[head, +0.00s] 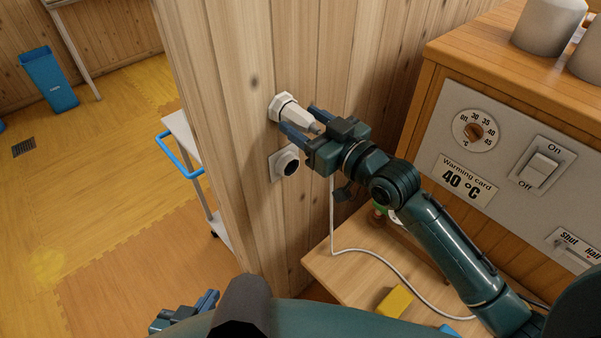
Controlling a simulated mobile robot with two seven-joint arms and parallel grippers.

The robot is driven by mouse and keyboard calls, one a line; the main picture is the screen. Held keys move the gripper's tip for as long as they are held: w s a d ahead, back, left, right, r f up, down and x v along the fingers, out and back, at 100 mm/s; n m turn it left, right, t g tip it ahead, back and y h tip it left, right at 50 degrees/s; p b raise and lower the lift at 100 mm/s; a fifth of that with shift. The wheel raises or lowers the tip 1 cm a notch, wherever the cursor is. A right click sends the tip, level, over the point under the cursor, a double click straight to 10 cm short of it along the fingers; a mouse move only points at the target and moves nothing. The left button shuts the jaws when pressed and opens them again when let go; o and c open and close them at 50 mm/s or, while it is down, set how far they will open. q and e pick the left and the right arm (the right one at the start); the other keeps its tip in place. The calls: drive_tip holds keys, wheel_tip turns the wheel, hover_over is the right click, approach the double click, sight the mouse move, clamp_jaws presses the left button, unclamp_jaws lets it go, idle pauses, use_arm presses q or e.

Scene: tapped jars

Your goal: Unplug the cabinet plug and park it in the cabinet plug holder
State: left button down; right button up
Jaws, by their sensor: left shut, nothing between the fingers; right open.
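A white plug (299,117) sits in a white socket (279,103) on the wooden wall. My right gripper (303,123) is open, with its blue fingers on either side of the plug; I cannot tell whether they touch it. A white cord (333,222) hangs below that gripper and runs along the wooden surface. Below the socket, a square plate with a round, dark-mouthed fitting (289,164), possibly the plug holder, is empty. My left gripper (210,299) is shut and empty at the bottom left, away from the wall.
A wooden cabinet (432,72) at the right carries a dial (475,131), an On/Off switch (542,168) and grey jars (548,24). A yellow block (395,301) lies on the low wooden surface (352,283). A white trolley with a blue handle (181,158) stands left of the wall.

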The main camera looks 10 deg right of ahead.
drive_tip(key=shift+v, duration=1.8)
drive_tip(key=shift+s+d, duration=0.1)
drive_tip(key=shift+s, duration=0.1)
use_arm(q)
drive_tip(key=shift+f, duration=0.1)
use_arm(e)
drive_tip(key=b, duration=0.3)
approach(319, 132)
drive_tip(key=shift+v, duration=2)
wheel_tip(319, 132, down, 14)
drive_tip(key=d+m+g+h, duration=0.1)
drive_tip(key=d+m+h, duration=0.1)
drive_tip(key=m+h, duration=0.15)
use_arm(q)
wheel_tip(319, 132, down, 8)
drive_tip(key=a+y, duration=0.1)
drive_tip(key=a, duration=0.1)
drive_tip(key=shift+s+g, duration=0.4)
drive_tip(key=shift+s, duration=0.05)
use_arm(e)
drive_tip(key=s+a+f+g+h, duration=0.1)
drive_tip(key=s+a+f, duration=0.1)
drive_tip(key=f, duration=0.6)
drive_tip(key=s+a+f+g+h, duration=0.2)
drive_tip(key=s+f, duration=0.3)
drive_tip(key=f, duration=0.3)
drive_tip(key=shift+s+a+f+g, duration=0.3)
drive_tip(key=shift+s+a, duration=0.05)
drive_tip(key=shift+a, duration=0.35)
